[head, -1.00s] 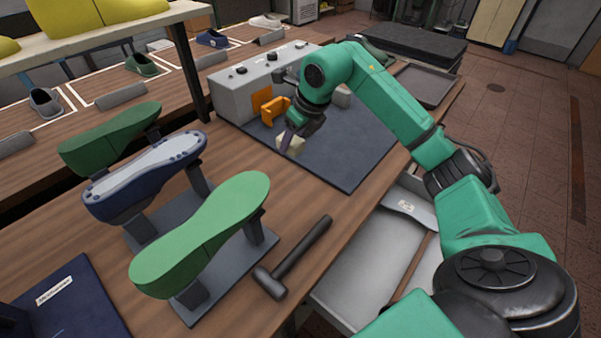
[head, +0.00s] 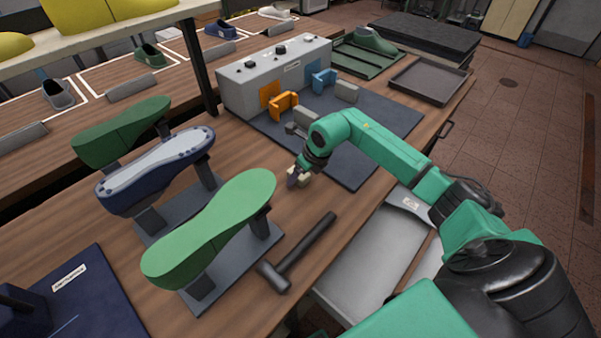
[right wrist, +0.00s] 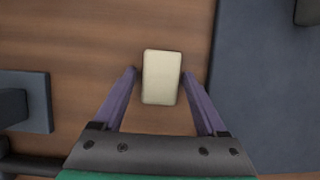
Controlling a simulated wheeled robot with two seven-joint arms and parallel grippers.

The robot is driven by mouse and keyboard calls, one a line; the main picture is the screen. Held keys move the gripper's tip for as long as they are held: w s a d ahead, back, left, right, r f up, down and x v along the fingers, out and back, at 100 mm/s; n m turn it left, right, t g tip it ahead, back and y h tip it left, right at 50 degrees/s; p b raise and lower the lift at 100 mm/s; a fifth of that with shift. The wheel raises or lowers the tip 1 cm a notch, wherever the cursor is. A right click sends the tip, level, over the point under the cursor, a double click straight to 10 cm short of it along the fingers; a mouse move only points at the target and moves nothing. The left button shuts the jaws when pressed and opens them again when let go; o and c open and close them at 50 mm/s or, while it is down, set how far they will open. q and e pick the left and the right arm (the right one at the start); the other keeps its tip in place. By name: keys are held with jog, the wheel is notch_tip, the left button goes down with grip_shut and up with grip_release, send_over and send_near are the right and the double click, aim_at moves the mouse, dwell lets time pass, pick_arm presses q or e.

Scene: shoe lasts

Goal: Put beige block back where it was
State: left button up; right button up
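The beige block (right wrist: 162,78) lies between the two purple fingers of my right gripper (right wrist: 160,70) in the right wrist view, with bare wood around it. A narrow gap shows on each side of the block, so the fingers look open around it. In the head view the block (head: 304,180) is at the tip of my right gripper (head: 297,177), over the wooden table (head: 235,143) just left of the dark blue-grey mat (head: 388,118). The gripper partly hides it there. My left gripper is not in view.
A hammer (head: 297,254) lies near the front edge. A stand with shoe lasts (head: 213,226) is on the left. A grey control box (head: 275,75) with orange (head: 283,104) and blue (head: 323,79) brackets stands behind the mat. An empty tray (head: 428,80) is at the back right.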

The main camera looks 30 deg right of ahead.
jog(key=shift+r, duration=0.2)
jog(key=shift+s+d+r, duration=0.1)
jog(key=shift+r, duration=0.15)
jog(key=b+v, duration=0.2)
jog(key=v, duration=0.9)
jog(key=shift+r, duration=0.2)
